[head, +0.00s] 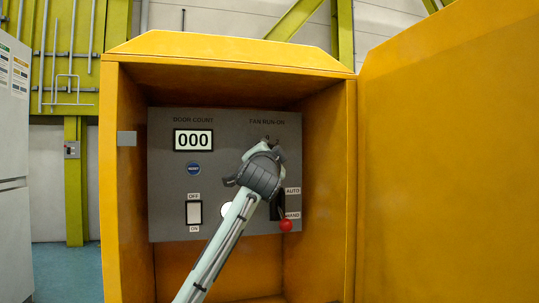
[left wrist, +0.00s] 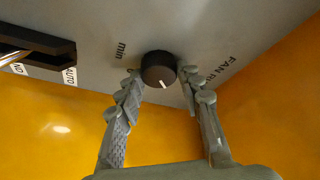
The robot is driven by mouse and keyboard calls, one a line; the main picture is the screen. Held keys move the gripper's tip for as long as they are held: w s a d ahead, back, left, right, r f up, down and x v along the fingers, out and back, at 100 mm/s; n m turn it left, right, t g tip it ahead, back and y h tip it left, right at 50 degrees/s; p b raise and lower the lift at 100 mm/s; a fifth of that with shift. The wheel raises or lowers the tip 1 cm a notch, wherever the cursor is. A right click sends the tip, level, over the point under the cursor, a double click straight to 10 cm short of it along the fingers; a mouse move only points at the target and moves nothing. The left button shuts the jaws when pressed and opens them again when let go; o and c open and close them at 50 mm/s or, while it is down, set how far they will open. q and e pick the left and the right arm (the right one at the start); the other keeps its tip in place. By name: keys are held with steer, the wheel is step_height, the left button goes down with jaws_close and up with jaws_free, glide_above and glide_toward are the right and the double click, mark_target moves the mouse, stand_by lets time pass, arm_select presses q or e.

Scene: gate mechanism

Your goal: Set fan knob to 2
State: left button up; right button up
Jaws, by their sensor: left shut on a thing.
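The fan knob (left wrist: 158,68) is a round black knob with a white pointer line on the grey control panel (head: 225,130). In the left wrist view the line points toward the bottom of the picture, slightly right. My left gripper (left wrist: 160,80) has one finger on each side of the knob and is shut on it. In the head view my left gripper (head: 267,150) is in front of the panel below the FAN RUN-ON label and hides the knob. A "0" shows just above it; the other scale numbers are hidden. My right gripper is not in view.
The panel sits inside a yellow cabinet (head: 112,190) with its door (head: 450,150) open at the right. The panel also has a "000" counter (head: 193,140), a blue reset button (head: 193,169), an OFF/ON switch (head: 194,212) and an AUTO/HAND lever with a red ball (head: 286,225).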

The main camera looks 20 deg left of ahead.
arm_select(q)
steer(key=shift+m, duration=0.3)
steer(key=o, duration=1.2)
steer(key=shift+c, duration=0.2)
steer(key=v, duration=1.2)
